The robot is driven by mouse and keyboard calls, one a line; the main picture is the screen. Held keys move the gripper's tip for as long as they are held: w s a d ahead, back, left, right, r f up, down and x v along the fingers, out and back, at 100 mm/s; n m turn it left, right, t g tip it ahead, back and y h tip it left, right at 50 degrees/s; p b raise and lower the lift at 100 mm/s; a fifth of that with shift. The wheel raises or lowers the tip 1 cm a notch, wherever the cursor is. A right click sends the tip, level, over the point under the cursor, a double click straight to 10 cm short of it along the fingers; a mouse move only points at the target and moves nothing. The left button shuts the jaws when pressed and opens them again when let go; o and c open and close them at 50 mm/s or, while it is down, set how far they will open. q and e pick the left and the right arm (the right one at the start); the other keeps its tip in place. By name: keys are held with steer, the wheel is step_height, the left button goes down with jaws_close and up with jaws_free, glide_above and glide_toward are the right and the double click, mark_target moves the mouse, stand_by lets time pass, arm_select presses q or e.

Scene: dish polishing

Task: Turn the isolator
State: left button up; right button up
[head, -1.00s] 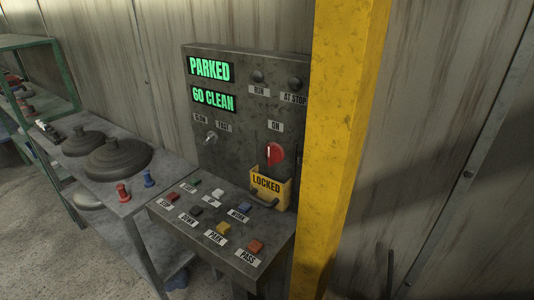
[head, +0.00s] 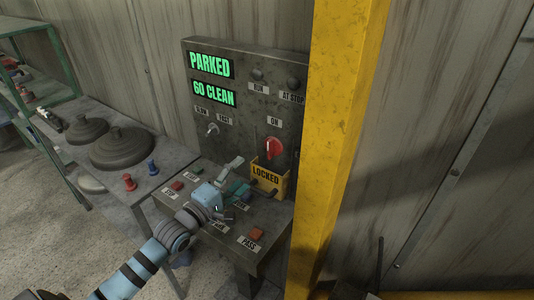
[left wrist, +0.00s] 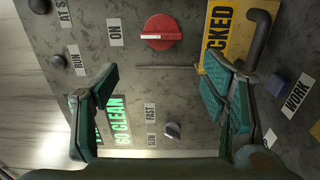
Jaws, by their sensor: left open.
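The isolator, a red round knob (head: 274,148) with a pale mark, sits on the panel below the ON label. It also shows in the left wrist view (left wrist: 162,32), its pale mark running across the picture. A yellow LOCKED box (head: 268,177) with a dark handle is just below the knob. My left gripper (head: 238,176) is open and empty, above the sloped button desk, left of the LOCKED box and apart from the knob. In the left wrist view its fingers (left wrist: 160,80) are spread, with a thin rod between them; one finger overlaps the LOCKED box (left wrist: 222,38).
A yellow post (head: 340,130) stands close to the panel's right side. A bench with dark discs (head: 122,148) stands to the left.

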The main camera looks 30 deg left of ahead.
arm_select(q)
steer(key=b, duration=0.4)
glide_toward(268, 151)
steer(key=w, duration=0.4)
steer(key=w+b, duration=0.1)
steer(key=w, duration=0.1)
steer(key=w+d, duration=0.1)
steer(key=w, duration=0.2)
steer(key=shift+d+f+b, duration=0.1)
steer(key=shift+f+b, duration=0.15)
steer(key=shift+b, duration=0.05)
steer(key=shift+w+d+r, duration=0.1)
steer(key=shift+w+r, duration=0.1)
steer(key=shift+w, duration=0.05)
steer(key=c, duration=0.9)
